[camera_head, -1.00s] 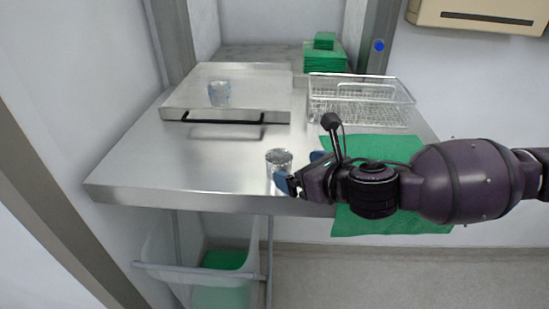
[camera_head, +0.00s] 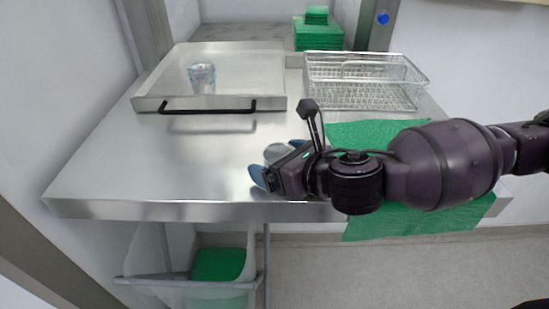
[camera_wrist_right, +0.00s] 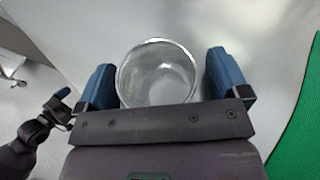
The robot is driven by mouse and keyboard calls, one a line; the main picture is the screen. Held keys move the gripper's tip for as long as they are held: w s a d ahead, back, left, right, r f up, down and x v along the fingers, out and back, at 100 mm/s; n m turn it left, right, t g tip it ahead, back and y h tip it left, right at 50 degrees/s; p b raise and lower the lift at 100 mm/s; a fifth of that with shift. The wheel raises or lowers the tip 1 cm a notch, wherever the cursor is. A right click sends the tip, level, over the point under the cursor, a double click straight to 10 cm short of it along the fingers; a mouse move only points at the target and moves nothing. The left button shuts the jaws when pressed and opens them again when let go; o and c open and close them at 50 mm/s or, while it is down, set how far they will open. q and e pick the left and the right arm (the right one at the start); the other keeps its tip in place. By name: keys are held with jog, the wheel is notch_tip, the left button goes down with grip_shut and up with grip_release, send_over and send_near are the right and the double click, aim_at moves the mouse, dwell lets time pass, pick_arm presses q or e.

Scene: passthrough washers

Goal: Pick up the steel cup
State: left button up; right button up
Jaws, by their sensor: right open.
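The steel cup (camera_head: 276,153), a shiny round cup, stands upright near the front edge of the steel table (camera_head: 110,160). In the right wrist view the cup (camera_wrist_right: 157,72) shows its open rim and sits between my two blue fingers. My right gripper (camera_head: 275,163) is open and around the cup, with a gap visible at each finger; its near finger and wrist hide part of the cup in the head view. My left gripper (camera_wrist_right: 56,104) seems to show at the left edge of the right wrist view, apart from the cup; its jaws are unclear.
A second, clear-looking cup (camera_head: 202,77) stands on a steel tray or lid (camera_head: 240,75) with a black handle. A wire basket (camera_head: 365,95) stands at the back right. A green cloth (camera_head: 400,226) hangs over the front edge under my right arm. The table's left front is bare.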

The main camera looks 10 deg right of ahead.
jog(key=shift+s, duration=0.2)
jog(key=shift+c, duration=0.7)
jog(key=c, duration=0.9)
jog(key=shift+w+r, duration=0.1)
jog(key=shift+r, duration=0.05)
